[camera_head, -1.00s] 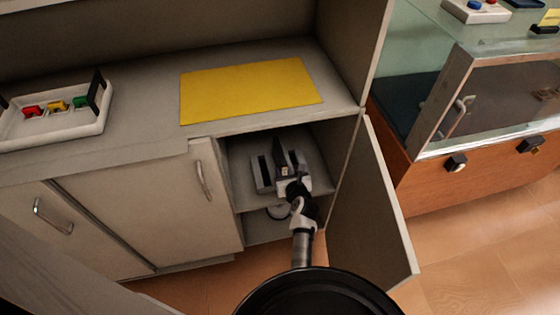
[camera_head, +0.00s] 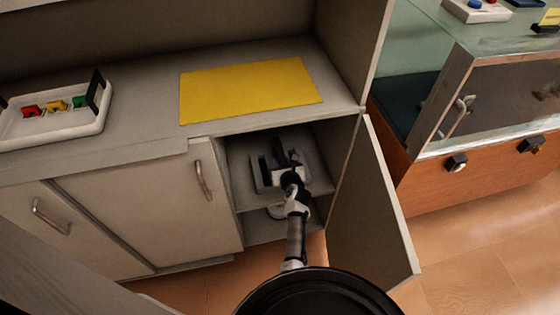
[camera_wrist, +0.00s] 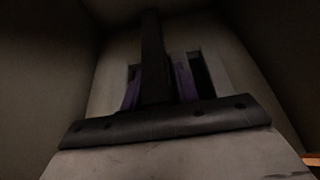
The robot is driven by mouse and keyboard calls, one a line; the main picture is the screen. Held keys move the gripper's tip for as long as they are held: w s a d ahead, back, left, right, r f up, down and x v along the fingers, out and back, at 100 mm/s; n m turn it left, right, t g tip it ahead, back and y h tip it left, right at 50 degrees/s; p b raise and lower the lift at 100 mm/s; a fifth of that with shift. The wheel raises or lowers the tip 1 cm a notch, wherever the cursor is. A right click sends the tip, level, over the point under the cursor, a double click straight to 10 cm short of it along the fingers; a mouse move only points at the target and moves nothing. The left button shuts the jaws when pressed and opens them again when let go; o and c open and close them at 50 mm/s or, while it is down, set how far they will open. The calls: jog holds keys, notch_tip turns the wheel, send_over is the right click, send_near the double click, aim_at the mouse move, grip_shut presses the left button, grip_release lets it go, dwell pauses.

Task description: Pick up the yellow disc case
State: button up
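I cannot make out a disc case that is clearly yellow in either view. Inside the open cabinet, a pale rack (camera_head: 258,180) with dark upright slots sits on the shelf. In the wrist view, the rack (camera_wrist: 220,75) is ahead, with purple upright pieces (camera_wrist: 184,80) on both sides of a dark upright bar that looks like my finger. My gripper (camera_head: 285,160) reaches into the cabinet and covers part of the rack. It also shows in the wrist view (camera_wrist: 152,55). Whether its fingers are apart, or hold anything, is unclear in the dim light.
A flat yellow sheet (camera_head: 250,88) lies on the counter above. A white tray (camera_head: 55,131) with small red, yellow and green items stands at left. The open cabinet door (camera_head: 367,210) is close to my arm's right. A glass-topped case (camera_head: 480,145) stands at right.

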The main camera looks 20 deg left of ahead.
grip_shut()
jog(key=shift+r, duration=0.15)
